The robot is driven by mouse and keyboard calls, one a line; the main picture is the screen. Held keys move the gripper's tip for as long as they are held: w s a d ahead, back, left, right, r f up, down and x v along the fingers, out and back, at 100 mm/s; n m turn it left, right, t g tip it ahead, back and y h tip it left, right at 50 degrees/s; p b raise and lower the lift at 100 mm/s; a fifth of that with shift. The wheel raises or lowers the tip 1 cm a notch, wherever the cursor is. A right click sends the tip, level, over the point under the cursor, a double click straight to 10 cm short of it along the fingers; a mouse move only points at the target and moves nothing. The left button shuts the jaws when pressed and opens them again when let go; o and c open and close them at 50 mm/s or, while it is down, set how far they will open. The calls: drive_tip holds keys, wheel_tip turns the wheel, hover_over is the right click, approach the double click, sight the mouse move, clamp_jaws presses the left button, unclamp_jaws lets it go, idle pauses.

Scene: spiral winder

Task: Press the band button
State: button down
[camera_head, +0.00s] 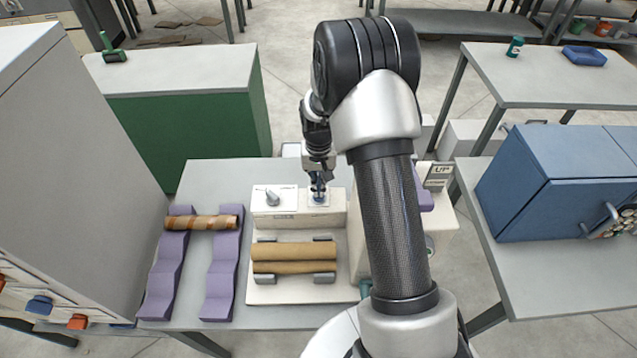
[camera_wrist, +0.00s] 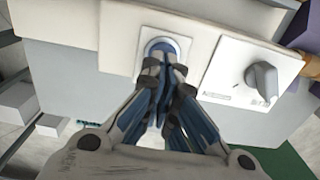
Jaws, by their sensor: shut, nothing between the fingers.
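The band button looks like a round blue button (camera_wrist: 158,45) with a pale ring, on the white panel of the winder (camera_head: 283,212). My gripper (camera_head: 318,194) points down over the right part of that panel. In the wrist view the closed fingertips (camera_wrist: 164,62) overlap the lower edge of the button and hide part of it. They are empty. I cannot tell whether they touch the button or hover just above it.
A grey rotary knob (camera_head: 272,198) sits beside the button; it also shows in the wrist view (camera_wrist: 262,78). Brown rolls (camera_head: 293,259) lie in front of the panel. A striped roll (camera_head: 201,222) rests on purple cradles (camera_head: 220,275) at left. A box with an UP sign (camera_head: 439,172) stands at right.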

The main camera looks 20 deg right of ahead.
drive_tip(key=shift+f+b, duration=0.5)
drive_tip(key=shift+f, duration=0.35)
drive_tip(key=shift+s, duration=0.2)
drive_tip(key=shift+f, duration=0.15)
wheel_tip(320, 180, up, 15)
drive_tip(key=p, duration=0.4)
drive_tip(key=shift+w+f+p, duration=0.2)
drive_tip(key=shift+w+p, duration=0.05)
drive_tip(key=shift+p, duration=0.1)
